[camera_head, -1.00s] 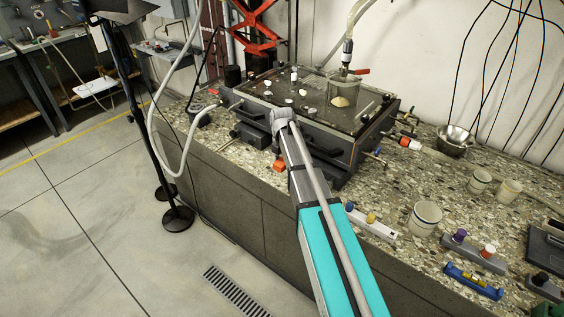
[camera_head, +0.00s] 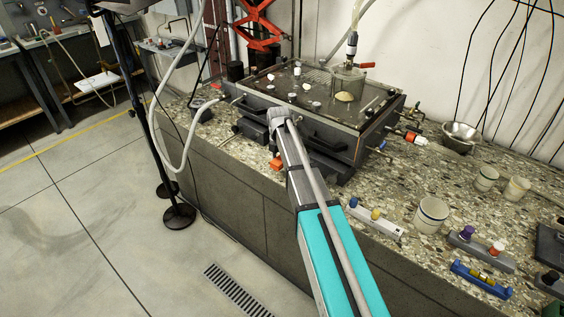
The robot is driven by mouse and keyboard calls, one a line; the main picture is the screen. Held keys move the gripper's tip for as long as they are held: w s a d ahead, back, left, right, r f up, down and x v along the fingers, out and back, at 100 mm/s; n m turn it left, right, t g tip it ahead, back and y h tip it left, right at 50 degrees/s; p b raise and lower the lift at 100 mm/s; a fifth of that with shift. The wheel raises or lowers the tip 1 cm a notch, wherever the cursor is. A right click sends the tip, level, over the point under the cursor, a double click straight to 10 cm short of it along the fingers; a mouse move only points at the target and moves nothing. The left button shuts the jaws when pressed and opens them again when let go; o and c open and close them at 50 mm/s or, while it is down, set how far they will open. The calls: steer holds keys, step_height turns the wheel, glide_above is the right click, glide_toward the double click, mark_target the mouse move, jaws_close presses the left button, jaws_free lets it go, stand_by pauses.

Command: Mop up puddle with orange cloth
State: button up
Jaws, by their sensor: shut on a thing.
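The orange cloth (camera_head: 276,163) shows as a small bunched orange patch at the left side of my arm, just in front of the dark tank. My gripper (camera_head: 279,155) is mostly hidden by my own arm and appears shut on the cloth. The cloth is low over the speckled bench top near its front edge; I cannot tell whether it touches the surface. The puddle cannot be made out against the speckled stone, and part of the bench there is hidden behind my arm.
The dark seepage tank (camera_head: 340,130) with a glass top and protruding handles stands behind the cloth. A metal bowl (camera_head: 461,137), a white cup (camera_head: 431,214) and a white block with knobs (camera_head: 375,219) stand to the right. A pale hose (camera_head: 178,160) hangs at left.

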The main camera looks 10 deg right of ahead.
mark_target(271, 171)
steer(key=shift+w+a+f+b, duration=0.25)
steer(key=shift+f+b, duration=0.1)
steer(key=shift+f, duration=0.1)
steer(key=shift+w+a+f+b, duration=0.1)
steer(key=shift+w+f+b, duration=0.15)
steer(key=shift+f+b, duration=0.15)
steer(key=shift+w+a+f+b, duration=0.55)
steer(key=shift+w+a+f, duration=0.15)
steer(key=shift+w, duration=0.1)
steer(key=shift+d+f+b, duration=0.1)
steer(key=shift+f+b, duration=0.3)
steer(key=shift+s+a, duration=0.15)
steer(key=shift+a, duration=0.05)
stand_by(0.3)
steer(key=shift+s+a, duration=0.35)
steer(key=shift+a, duration=0.15)
steer(key=shift+w+d, duration=0.1)
stand_by(0.4)
